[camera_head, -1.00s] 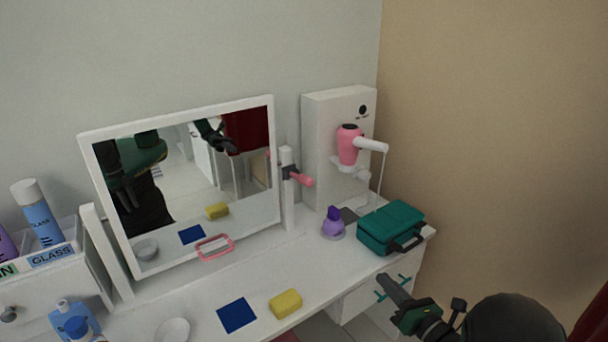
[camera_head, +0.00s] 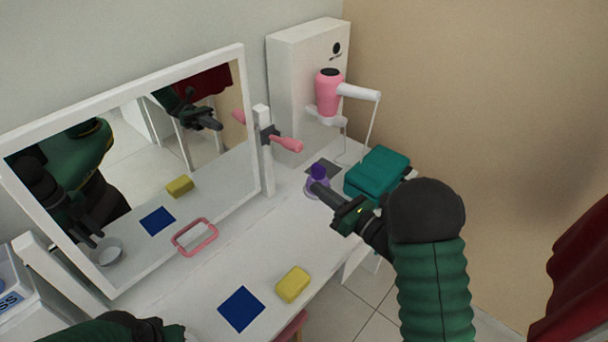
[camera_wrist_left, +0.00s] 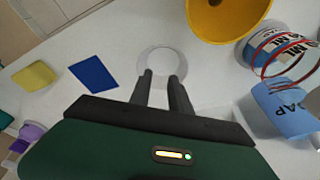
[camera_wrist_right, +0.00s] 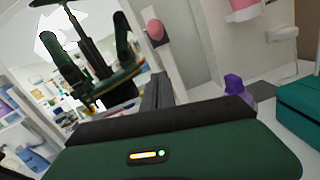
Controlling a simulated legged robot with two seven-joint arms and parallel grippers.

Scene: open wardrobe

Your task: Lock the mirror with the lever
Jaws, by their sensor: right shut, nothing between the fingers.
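The mirror (camera_head: 217,165) has a white frame and stands tilted between two white posts on the table. The pink lever (camera_head: 286,143) sticks out to the right from a dark mount on the right post; its rounded pink end also shows in the right wrist view (camera_wrist_right: 155,29). My right gripper (camera_head: 317,188) is shut and empty, in front of the purple bottle, below and right of the lever, apart from it. My left gripper (camera_wrist_left: 161,75) is open and empty above the table by a white dish; only its arm shows at the bottom left in the head view.
A purple bottle (camera_head: 318,171) and a teal case (camera_head: 377,172) stand right of the lever. A pink hair dryer (camera_head: 329,92) hangs on a white cabinet behind.

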